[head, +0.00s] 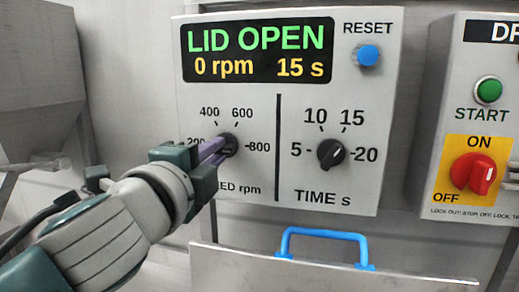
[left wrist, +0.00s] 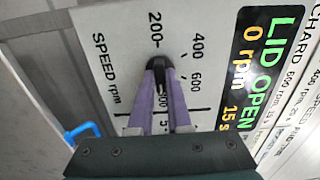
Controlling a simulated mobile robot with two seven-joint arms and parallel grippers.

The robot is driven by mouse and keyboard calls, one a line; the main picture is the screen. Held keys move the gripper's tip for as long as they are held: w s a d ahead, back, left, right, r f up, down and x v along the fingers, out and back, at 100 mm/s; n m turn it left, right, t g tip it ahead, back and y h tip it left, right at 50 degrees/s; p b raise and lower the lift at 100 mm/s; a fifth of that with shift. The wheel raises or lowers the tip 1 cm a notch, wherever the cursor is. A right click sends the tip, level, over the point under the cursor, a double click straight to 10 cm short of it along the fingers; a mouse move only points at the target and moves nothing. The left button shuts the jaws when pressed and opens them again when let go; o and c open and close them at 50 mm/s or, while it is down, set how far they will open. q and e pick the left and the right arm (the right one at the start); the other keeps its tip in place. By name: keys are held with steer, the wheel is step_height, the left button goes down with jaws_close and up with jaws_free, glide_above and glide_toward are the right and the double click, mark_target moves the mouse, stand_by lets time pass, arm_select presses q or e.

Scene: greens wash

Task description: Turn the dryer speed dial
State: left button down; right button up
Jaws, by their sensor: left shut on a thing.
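The dryer speed dial (head: 229,146) is a black knob on the left half of a light grey control panel, with marks from 200 to 800. My left gripper (head: 218,148) reaches it from the left, its purple fingers shut on the dial. In the left wrist view the dial (left wrist: 155,66) sits between the two fingertips (left wrist: 157,82), which hide part of the scale. I cannot make out clearly which mark the dial points at. The panel display (head: 256,50) reads LID OPEN, 0 rpm, 15 s. My right gripper is not in view.
The black time dial (head: 331,153) is right of the speed dial, with the blue reset button (head: 369,55) above it. A second panel at right has a green start button (head: 488,90) and red switch (head: 473,174). A blue handle (head: 324,238) sits on a metal lid below.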

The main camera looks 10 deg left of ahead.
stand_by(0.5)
arm_select(q)
steer(key=c, duration=0.9)
jaws_free()
steer(key=shift+o, duration=0.2)
steer(key=shift+s, duration=0.1)
steer(key=s+b, duration=0.1)
steer(key=s, duration=0.8)
steer(key=shift+s+a, duration=0.2)
steer(key=shift+s, duration=0.15)
